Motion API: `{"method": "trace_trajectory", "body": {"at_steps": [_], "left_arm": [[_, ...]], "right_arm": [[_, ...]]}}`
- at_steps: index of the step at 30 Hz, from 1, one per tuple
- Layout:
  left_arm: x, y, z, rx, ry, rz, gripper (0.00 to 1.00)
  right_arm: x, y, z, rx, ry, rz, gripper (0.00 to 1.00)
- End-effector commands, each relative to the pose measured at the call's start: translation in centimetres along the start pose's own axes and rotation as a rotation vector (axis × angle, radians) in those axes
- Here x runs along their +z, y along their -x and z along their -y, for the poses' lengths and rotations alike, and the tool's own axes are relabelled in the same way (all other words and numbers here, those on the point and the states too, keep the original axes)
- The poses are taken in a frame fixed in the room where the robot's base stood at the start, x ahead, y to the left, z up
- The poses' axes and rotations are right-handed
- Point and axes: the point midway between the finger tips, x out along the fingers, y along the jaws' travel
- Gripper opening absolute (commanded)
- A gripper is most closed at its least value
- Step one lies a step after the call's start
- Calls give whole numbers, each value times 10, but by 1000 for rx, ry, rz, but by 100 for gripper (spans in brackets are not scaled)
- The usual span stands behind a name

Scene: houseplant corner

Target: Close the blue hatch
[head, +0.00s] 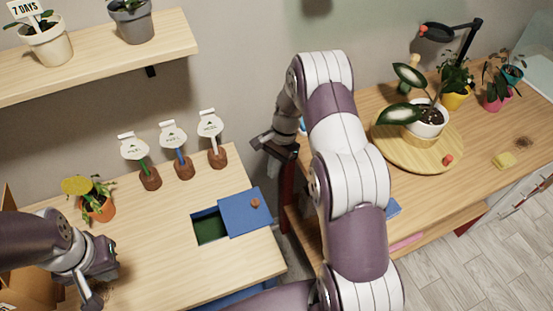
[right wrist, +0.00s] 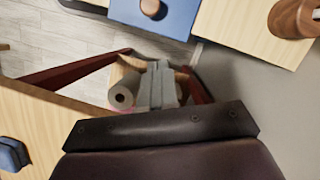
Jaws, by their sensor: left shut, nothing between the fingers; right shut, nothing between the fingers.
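The blue hatch (head: 236,216) is a flat sliding panel with a small brown knob (head: 255,203), on the left wooden table. It stands partly open: a dark green opening (head: 209,229) shows at its left. In the right wrist view the hatch (right wrist: 180,18) shows at the top edge, with its knob (right wrist: 150,7). My right gripper (head: 259,143) is shut and empty, beyond the hatch near the gap between the tables; its fingers (right wrist: 162,82) show in the wrist view. My left gripper (head: 95,299) is shut and empty at the lower left, well left of the opening.
Several plant markers in brown bases, one green (head: 145,168), stand behind the hatch. A potted yellow-topped plant (head: 98,207) is at the left. A round wooden board (head: 393,153) with a white-potted plant is on the right table. My right arm crosses the middle.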

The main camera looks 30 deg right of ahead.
Motion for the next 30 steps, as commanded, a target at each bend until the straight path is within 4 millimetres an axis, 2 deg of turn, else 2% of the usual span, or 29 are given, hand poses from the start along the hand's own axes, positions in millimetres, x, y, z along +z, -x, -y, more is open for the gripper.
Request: {"method": "trace_trajectory", "body": {"at_steps": [5,9,15,26,30], "left_arm": [[-1,8,0,0,0,0,0],[-2,17,0,0,0,0,0],[-2,20,0,0,0,0,0],[-2,20,0,0,0,0,0],[-2,20,0,0,0,0,0]], "right_arm": [[1,-36,0,3,2,1,0],[21,-45,0,2,4,-1,0],[34,-54,0,0,3,-3,0],[36,-56,0,-1,3,-3,0],[52,-61,9,1,7,-3,0]]}}
